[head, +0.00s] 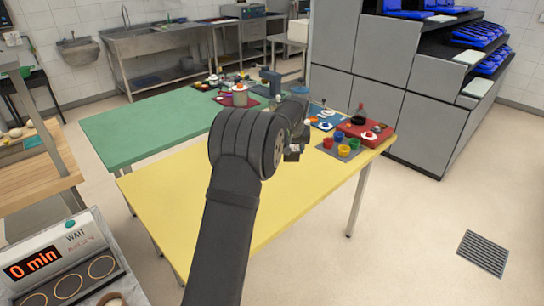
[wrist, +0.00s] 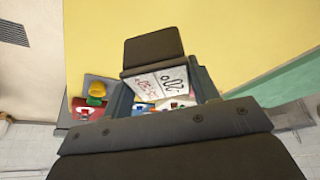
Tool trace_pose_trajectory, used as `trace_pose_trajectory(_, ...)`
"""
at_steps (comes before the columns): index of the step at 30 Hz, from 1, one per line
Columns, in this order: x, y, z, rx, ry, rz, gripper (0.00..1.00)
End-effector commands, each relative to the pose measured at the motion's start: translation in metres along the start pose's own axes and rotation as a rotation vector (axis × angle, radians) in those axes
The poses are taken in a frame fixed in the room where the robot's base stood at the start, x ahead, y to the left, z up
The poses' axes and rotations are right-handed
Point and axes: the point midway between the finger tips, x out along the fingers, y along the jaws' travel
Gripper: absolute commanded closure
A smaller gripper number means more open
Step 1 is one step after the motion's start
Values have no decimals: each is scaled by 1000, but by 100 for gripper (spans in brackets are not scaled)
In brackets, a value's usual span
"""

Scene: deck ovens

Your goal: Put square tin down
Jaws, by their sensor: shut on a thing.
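My gripper (wrist: 163,88) is shut on a box-like thing, which I take to be the square tin (wrist: 153,48). In the wrist view it has a dark brown face and a white face with black and red line drawings, and a finger lies on each side of it. In the head view my gripper (head: 295,142) is partly hidden behind my arm, and a small dark part of the tin (head: 292,156) shows below it. The tin appears over the yellow table (head: 285,195); I cannot tell whether it touches the top.
A grey tray (head: 324,148) with several coloured cups and a red box (head: 375,136) with a dark bottle stand at the table's right end. A blue mat (head: 325,124) lies behind. A green table (head: 140,130) adjoins. The yellow table's front is clear.

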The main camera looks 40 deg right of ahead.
Motion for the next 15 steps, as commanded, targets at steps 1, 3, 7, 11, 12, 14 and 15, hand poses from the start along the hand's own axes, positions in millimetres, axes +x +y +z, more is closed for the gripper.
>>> trace_pose_trajectory(1,6,0,3,0,0,0,74)
trace_pose_trajectory(3,12,-2,4,-1,0,-1,74)
trace_pose_trajectory(7,28,-17,0,-4,0,-2,74)
trace_pose_trajectory(11,51,-41,-9,-6,-1,-2,74)
trace_pose_trajectory(12,59,-49,-12,-6,-1,-2,74)
trace_pose_trajectory(14,69,-60,-16,-5,0,-2,74)
trace_pose_trajectory(15,76,-67,-19,-5,0,-2,74)
